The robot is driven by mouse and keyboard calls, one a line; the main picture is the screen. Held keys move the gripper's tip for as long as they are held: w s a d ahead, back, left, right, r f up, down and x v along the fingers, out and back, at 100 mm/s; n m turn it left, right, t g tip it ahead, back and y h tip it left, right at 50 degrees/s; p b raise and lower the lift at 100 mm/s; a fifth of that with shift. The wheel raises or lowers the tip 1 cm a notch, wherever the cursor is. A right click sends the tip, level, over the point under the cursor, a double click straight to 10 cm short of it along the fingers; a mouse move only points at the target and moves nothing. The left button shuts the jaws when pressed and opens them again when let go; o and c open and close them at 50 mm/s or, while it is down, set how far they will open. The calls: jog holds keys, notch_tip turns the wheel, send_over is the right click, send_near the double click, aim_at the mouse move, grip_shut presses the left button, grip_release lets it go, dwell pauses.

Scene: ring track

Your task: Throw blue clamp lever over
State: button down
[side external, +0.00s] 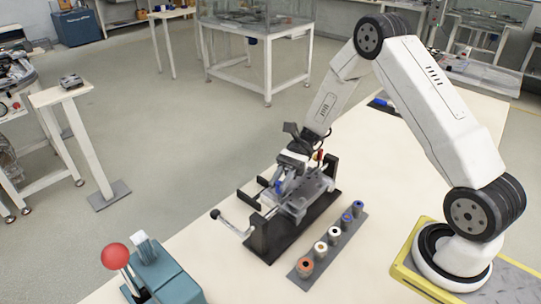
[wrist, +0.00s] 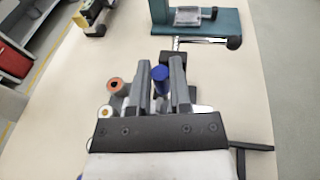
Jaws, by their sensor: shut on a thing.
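The blue clamp lever (wrist: 160,82) stands between the two grey fingers of my gripper (wrist: 158,64) in the wrist view, and the fingers are shut on it. In the side view, the lever shows as a small blue piece (side external: 277,186) at my gripper (side external: 284,181), low over the clamp fixture. The fixture is a grey metal block (side external: 297,207) on a black base (side external: 275,240) with a crank handle at its left. My gripper and wrist hide much of the fixture, so the lever's lower end and pivot cannot be made out.
A grey rack (side external: 300,270) beside the fixture holds several rings, orange, white and blue. A teal box (side external: 165,276) with a red-ball lever (side external: 116,256) stands at the table's front left. A small red piece (side external: 320,155) shows behind my gripper.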

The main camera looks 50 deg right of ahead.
jog(key=shift+d, duration=0.1)
dwell(0.3)
jog(key=c, duration=0.5)
grip_release()
jog(key=shift+c, duration=0.2)
jog(key=shift+v, duration=3.9)
jog(key=shift+s+f, duration=0.1)
